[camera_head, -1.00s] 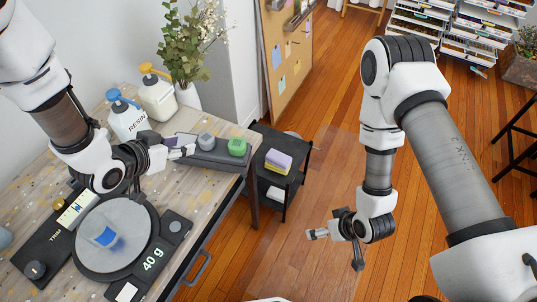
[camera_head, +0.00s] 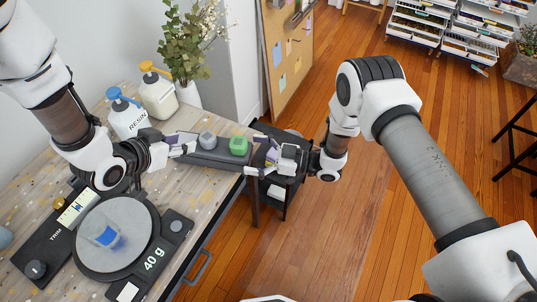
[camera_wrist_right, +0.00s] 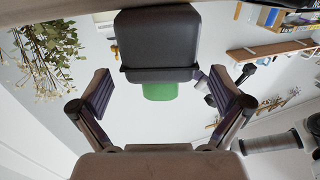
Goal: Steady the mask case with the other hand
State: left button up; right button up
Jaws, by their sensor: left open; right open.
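A dark grey case (camera_head: 205,155) lies near the far edge of the table. It appears to be the mask case, and its dark end also shows in the right wrist view (camera_wrist_right: 158,38). A grey piece (camera_head: 207,140) and a green piece (camera_head: 239,145) sit on top of it. My left gripper (camera_head: 184,144) is open at the case's left end; I cannot tell whether it touches. My right gripper (camera_head: 255,157) is open at the right end. In the right wrist view its spread fingers (camera_wrist_right: 168,82) stand either side of the case's end, apart from it.
A scale (camera_head: 117,238) reading 40 g with a small blue-filled cup (camera_head: 105,236) stands at the front. A blue-capped resin bottle (camera_head: 127,118) and a yellow-capped bottle (camera_head: 158,95) stand behind my left gripper. A dark cart (camera_head: 284,190) stands beyond the table's right edge.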

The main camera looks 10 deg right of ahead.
jog(key=shift+w+a, duration=0.3)
jog(key=shift+a, duration=0.35)
jog(key=c, duration=1.3)
jog(key=o, duration=0.7)
jog(key=c, duration=0.7)
jog(key=shift+s+f, duration=0.1)
